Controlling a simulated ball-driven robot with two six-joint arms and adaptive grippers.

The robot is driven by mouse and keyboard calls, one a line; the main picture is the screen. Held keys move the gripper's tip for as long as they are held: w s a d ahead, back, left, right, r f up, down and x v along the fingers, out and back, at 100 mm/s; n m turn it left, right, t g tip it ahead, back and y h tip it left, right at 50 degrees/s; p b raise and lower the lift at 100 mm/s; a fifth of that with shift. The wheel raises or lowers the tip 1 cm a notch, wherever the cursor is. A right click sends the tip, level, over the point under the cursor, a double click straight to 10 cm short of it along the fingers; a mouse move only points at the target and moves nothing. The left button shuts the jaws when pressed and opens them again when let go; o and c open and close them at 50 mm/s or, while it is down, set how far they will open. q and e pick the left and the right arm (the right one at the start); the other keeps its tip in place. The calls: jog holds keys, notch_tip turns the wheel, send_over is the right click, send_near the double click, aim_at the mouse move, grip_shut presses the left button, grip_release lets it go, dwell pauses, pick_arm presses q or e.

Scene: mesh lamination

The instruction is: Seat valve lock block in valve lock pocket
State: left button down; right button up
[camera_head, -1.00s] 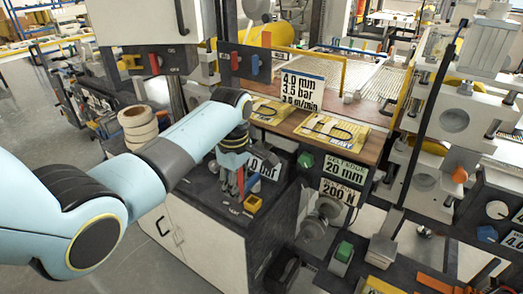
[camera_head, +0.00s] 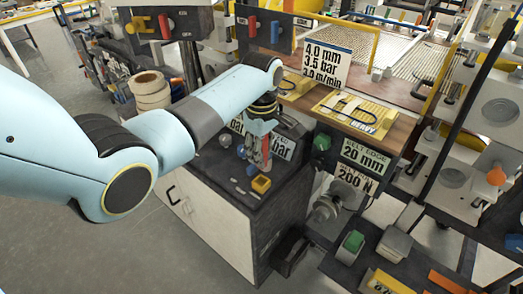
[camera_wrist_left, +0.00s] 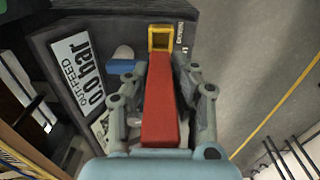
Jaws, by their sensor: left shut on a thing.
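The valve lock block, a long red bar, is held in my left gripper (camera_head: 258,158), whose arm comes in from the left. In the left wrist view the red block (camera_wrist_left: 160,105) lies between the two grey fingers (camera_wrist_left: 160,95). The valve lock pocket is a small yellow square frame (camera_head: 261,184) on the dark cabinet top. It also shows in the left wrist view (camera_wrist_left: 151,44), just beyond the block's far end. In the head view the gripper is above and slightly behind the pocket, and the block appears apart from it. My right gripper is out of view.
The dark cabinet top (camera_head: 228,178) carries an "outfeed bar" sign (camera_wrist_left: 77,70) and a blue-handled part (camera_wrist_left: 122,66) beside the block. A green button (camera_head: 322,142) and a sign panel stand to the right. Tape rolls (camera_head: 150,90) stand at back left.

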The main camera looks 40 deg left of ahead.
pick_arm(q)
jog(key=shift+f, duration=0.55)
jog(key=shift+f+b, duration=0.75)
jog(key=shift+f, duration=0.15)
jog(key=shift+f+b, duration=0.4)
jog(key=shift+f, duration=0.5)
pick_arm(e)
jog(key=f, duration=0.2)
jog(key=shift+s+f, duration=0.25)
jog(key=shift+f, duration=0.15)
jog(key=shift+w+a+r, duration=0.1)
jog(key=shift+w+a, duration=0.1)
pick_arm(q)
jog(key=shift+r+p, duration=0.1)
jog(key=shift+p, duration=0.25)
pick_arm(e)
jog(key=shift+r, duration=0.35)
pick_arm(q)
jog(key=shift+p, duration=0.65)
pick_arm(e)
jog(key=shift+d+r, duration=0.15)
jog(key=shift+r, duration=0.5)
pick_arm(q)
jog(key=shift+f+b, duration=1)
jog(key=shift+f, duration=0.65)
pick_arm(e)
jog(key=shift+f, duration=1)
